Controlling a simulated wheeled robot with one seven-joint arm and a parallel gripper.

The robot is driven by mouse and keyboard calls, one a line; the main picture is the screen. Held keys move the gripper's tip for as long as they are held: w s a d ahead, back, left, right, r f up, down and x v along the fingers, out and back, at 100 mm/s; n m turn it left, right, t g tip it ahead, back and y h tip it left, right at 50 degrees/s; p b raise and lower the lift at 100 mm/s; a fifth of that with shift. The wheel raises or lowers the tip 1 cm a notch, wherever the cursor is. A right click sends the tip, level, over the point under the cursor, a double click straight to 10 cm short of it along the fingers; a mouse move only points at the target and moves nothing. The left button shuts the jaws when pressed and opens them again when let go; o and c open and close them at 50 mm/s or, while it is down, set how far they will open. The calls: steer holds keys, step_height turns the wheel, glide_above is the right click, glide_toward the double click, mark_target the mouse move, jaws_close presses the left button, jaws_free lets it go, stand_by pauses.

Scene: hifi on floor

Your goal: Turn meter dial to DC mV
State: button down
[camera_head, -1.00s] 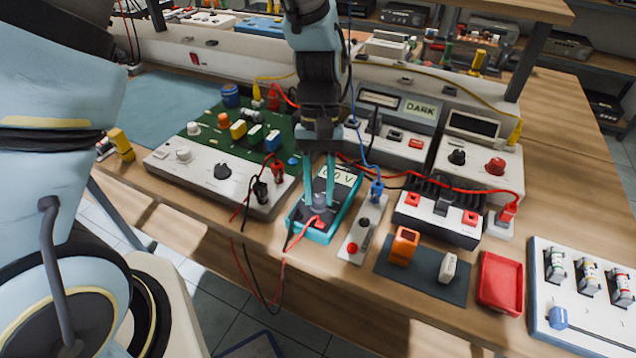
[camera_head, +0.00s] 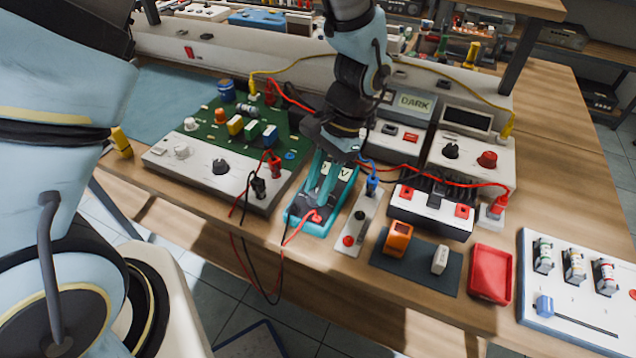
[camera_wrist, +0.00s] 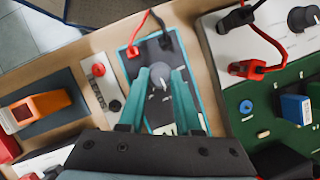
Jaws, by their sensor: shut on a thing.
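The meter (camera_head: 317,231) is a teal-edged handheld unit with a dark face, lying on the bench. It also shows in the wrist view (camera_wrist: 207,108). Its light display (camera_head: 345,172) is partly covered by my gripper; a "V" shows but the full reading does not. My gripper (camera_head: 314,205) points down over the meter's face, its two teal fingers shut on the dial (camera_wrist: 158,80), a small grey knob with a light pointer mark between the fingertips. The labels around the dial are too small to read. Red and black leads are plugged in at the meter's near end.
Left of the meter is a green circuit board unit (camera_head: 208,172) with knobs and leads. Loose leads hang over the bench's front edge.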

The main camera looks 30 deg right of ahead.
steer(key=shift+m+t, duration=0.3)
steer(key=shift+m, duration=0.3)
steer(key=c, duration=0.6)
jaws_free()
steer(key=shift+d+r, duration=0.1)
steer(key=b+v, duration=0.2)
steer(key=v, duration=0.8)
steer(key=shift+r, duration=0.35)
